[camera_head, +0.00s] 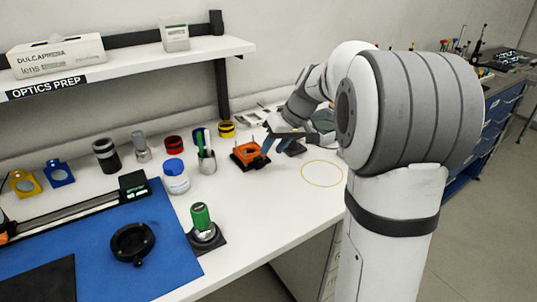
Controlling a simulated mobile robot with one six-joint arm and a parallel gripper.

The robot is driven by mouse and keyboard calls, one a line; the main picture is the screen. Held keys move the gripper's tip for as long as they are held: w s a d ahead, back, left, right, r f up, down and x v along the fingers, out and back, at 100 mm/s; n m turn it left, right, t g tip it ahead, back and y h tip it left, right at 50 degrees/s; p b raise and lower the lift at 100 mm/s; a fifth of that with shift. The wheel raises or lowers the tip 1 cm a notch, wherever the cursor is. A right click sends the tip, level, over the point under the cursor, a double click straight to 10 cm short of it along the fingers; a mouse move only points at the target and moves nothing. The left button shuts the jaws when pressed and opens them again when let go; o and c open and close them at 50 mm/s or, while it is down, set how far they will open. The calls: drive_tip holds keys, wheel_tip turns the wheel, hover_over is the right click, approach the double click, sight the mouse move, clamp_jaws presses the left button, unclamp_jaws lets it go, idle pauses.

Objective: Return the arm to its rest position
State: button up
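My white and grey arm (425,110) rises on the right and reaches left over the white bench (265,215). My gripper (273,147) is at its end, low over the back part of the bench. Its two bluish fingers look apart, with nothing visible between them. It is just right of an orange mount on a dark base (248,155); at this size I cannot tell if they touch. A dark, flat piece (295,148) shows just right of the fingers. My upper arm hides part of the bench behind it.
A yellow ring outline (322,173) marks a clear spot on the bench. A pen cup (207,161), a white jar (176,180) and a green-topped item (202,218) stand left of the gripper. A shelf (130,66) hangs above. A blue mat (170,262) covers the front left.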

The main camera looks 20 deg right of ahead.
drive_tip(key=shift+v, duration=1.15)
drive_tip(key=s+a+m+h+p, duration=0.1)
drive_tip(key=s+a+h+p, duration=0.1)
drive_tip(key=s, duration=1.1)
drive_tip(key=s+a+m+h+p, duration=0.2)
drive_tip(key=s+p, duration=0.3)
drive_tip(key=s, duration=0.8)
drive_tip(key=shift+s+g, duration=0.15)
drive_tip(key=shift+g, duration=0.25)
drive_tip(key=shift+a+r, duration=0.1)
drive_tip(key=shift+r, duration=0.05)
